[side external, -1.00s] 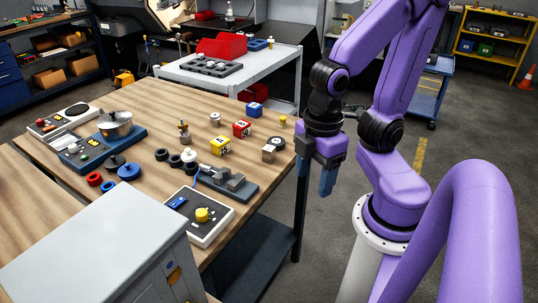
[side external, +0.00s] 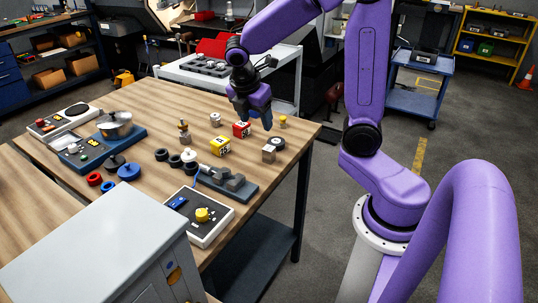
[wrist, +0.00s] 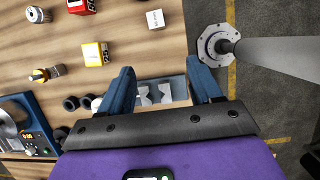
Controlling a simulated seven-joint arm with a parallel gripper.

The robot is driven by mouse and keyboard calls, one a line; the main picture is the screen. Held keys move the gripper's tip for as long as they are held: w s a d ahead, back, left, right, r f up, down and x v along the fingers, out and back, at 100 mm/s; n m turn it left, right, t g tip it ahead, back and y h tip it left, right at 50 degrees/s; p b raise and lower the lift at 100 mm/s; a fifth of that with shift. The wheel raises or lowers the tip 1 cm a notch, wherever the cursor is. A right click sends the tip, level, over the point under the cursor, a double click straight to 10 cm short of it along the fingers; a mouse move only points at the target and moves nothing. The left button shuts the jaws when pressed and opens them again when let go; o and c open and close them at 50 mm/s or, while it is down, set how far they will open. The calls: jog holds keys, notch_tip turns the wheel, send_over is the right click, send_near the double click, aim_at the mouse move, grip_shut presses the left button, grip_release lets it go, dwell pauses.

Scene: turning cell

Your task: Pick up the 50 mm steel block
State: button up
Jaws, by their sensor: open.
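The steel block (side external: 269,154) is a small pale grey cube on the wooden bench near its right edge in the side external view. In the wrist view the block (wrist: 155,20) lies near the top centre, with small dark marking on its face, beyond the fingertips. My gripper (side external: 256,122) is above the bench, behind and left of the block in the side external view. In the wrist view my gripper (wrist: 160,68) has its two blue fingers wide apart with nothing held between them. The block is apart from the fingers.
A red block (side external: 241,130) and a yellow block (side external: 220,147) stand left of the steel block. A grey vise (side external: 230,180) and a control box (side external: 199,216) are nearer. The bench has bare wood between parts.

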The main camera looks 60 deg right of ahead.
jog(key=w+d, duration=0.1)
jog(key=d, duration=0.1)
send_near(269, 148)
jog(key=shift+n+h, duration=0.3)
jog(key=x, duration=0.5)
jog(key=shift+w+d+f, duration=0.1)
jog(key=shift+w+f, duration=0.2)
jog(key=shift+s+a+x, duration=0.15)
jog(key=shift+x, duration=0.8)
jog(key=shift+s+a+x, duration=0.1)
jog(key=shift+s+x, duration=0.05)
jog(key=shift+x, duration=1.65)
jog(key=shift+w+a, duration=0.1)
grip_shut()
